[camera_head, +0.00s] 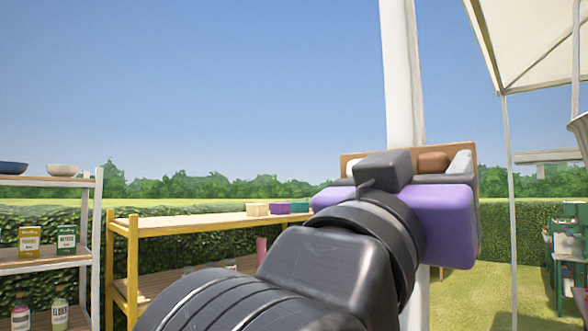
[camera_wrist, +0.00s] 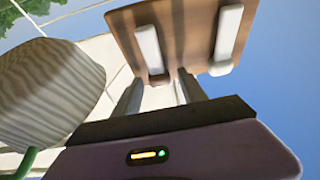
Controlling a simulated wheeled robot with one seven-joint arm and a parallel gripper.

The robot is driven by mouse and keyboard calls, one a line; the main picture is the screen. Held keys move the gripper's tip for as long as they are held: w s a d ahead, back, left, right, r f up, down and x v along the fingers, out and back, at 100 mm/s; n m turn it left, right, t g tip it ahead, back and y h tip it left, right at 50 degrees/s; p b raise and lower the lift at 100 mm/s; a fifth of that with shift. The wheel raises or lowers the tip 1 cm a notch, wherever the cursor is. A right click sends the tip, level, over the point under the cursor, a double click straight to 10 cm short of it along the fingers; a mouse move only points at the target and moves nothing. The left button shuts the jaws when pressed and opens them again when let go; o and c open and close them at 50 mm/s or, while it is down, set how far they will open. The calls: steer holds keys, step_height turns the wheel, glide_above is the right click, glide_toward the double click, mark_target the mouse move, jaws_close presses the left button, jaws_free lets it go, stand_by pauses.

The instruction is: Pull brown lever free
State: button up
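A brown wooden board (camera_wrist: 188,30) stands on the white post, and its edge also shows in the head view (camera_head: 489,166). A brown rounded piece (camera_head: 433,161), likely the brown lever, shows in front of the board, just beyond my gripper's body. In the wrist view I cannot separate the lever from the board. Two white bars (camera_wrist: 150,48) (camera_wrist: 228,33) stand on the board's face. My gripper (camera_wrist: 162,90) points at the board. Its two grey fingers are apart, with the pale background visible between them. Their tips are close to the board's lower edge; contact is unclear.
The white post (camera_head: 403,75) rises behind the board. A yellow-framed table (camera_head: 180,226) with small coloured boxes stands to the left. White shelves (camera_head: 50,182) with bowls and cartons are farther left. A pale, wood-grained rounded object (camera_wrist: 50,88) is close to my gripper's left.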

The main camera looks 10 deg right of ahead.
jaws_close()
stand_by(1.2)
